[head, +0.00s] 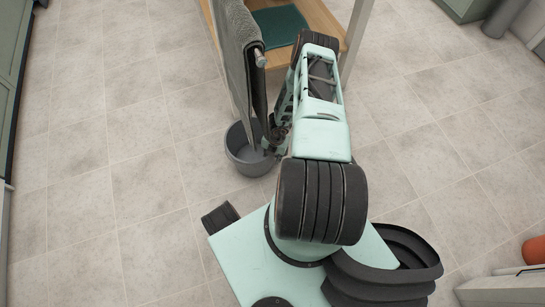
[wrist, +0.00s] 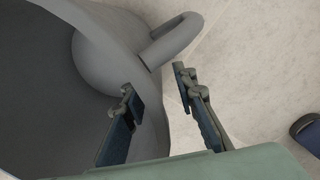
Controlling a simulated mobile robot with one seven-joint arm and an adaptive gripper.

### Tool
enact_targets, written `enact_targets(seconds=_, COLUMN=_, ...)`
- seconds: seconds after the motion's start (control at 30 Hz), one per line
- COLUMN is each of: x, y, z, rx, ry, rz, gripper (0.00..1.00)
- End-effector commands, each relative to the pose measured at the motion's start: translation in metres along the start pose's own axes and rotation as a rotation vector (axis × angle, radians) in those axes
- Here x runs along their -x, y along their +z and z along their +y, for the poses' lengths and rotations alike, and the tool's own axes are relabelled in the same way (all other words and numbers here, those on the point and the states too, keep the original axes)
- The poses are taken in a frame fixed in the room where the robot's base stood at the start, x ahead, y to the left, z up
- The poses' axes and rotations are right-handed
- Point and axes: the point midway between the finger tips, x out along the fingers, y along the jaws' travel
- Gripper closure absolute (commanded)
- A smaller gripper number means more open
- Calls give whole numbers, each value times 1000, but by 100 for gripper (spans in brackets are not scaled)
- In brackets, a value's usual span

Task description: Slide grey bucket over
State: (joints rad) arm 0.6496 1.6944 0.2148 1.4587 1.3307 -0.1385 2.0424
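The grey bucket (head: 248,168) stands on the tiled floor, partly under a hanging grey towel in the head view. In the wrist view the bucket (wrist: 88,72) fills the left side, with its curved handle (wrist: 177,40) at the top. My gripper (wrist: 154,80) is open, with its fingers apart on either side of the bucket's wall. The left finger is over the inside of the bucket and the right finger is outside, over the floor. I cannot tell whether either finger touches the wall. In the head view my gripper (head: 274,138) is at the bucket's right rim, mostly hidden by my arm.
The grey towel (head: 238,50) hangs from a rail just above the bucket. A wooden surface (head: 318,17) with a dark green cloth (head: 280,25) is behind my arm. The floor left of the bucket is clear. An orange object (head: 534,250) is at the far right.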

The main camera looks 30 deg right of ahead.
Motion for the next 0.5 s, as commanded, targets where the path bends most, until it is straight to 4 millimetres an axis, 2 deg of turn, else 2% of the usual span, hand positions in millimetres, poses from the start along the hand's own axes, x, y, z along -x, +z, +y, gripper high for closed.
enact_targets(seconds=0.27, x=5, y=1, z=0, rx=-1, ry=1, rz=0, gripper=74)
enact_targets(seconds=0.5, x=38, y=2, z=0, rx=-2, ry=1, rz=-2, gripper=74)
